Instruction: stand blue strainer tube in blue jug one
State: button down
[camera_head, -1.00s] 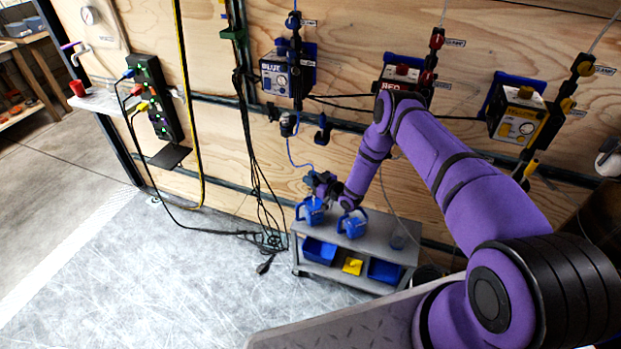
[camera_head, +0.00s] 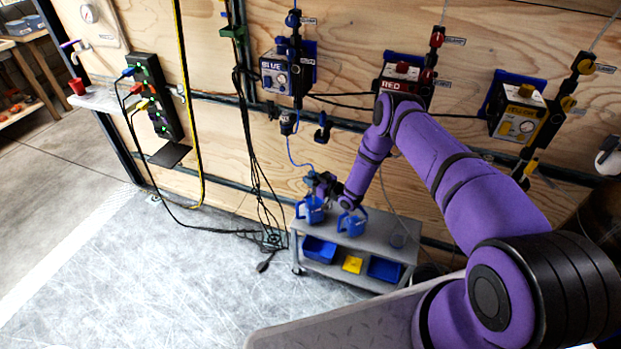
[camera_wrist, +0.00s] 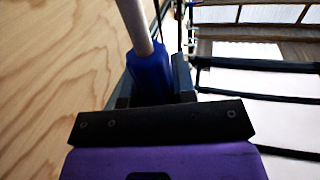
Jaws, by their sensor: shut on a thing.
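My gripper (camera_head: 318,186) is shut on the blue strainer tube (camera_wrist: 150,73), which shows between the fingers in the wrist view (camera_wrist: 153,92). A pale hose (camera_wrist: 136,25) runs from the tube's top. In the head view, my gripper is above the left blue jug (camera_head: 311,212) on the cart's top. The tube's lower end is hidden, so I cannot tell whether it is inside the jug. A second blue jug (camera_head: 352,224) stands just to the right. No label shows which is jug one.
The grey cart (camera_head: 377,246) has blue bins (camera_head: 320,250) and a yellow item (camera_head: 352,264) on its lower shelf. A clear cup (camera_head: 398,240) is at the top's right. Blue hose (camera_head: 291,155) hangs from the BLUE wall unit (camera_head: 284,75). Black cables (camera_head: 262,190) hang left.

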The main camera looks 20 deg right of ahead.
jog(key=shift+f, duration=0.4)
jog(key=c, duration=0.8)
grip_release()
jog(key=shift+c, duration=0.2)
notch_tip(320, 180, up, 17)
jog(key=s+d+r+m+t+h, duration=0.4)
jog(key=s+d+r+m+h, duration=0.3)
jog(key=s+r+h, duration=0.3)
jog(key=shift+r, duration=1.4)
jog(key=shift+s, duration=0.1)
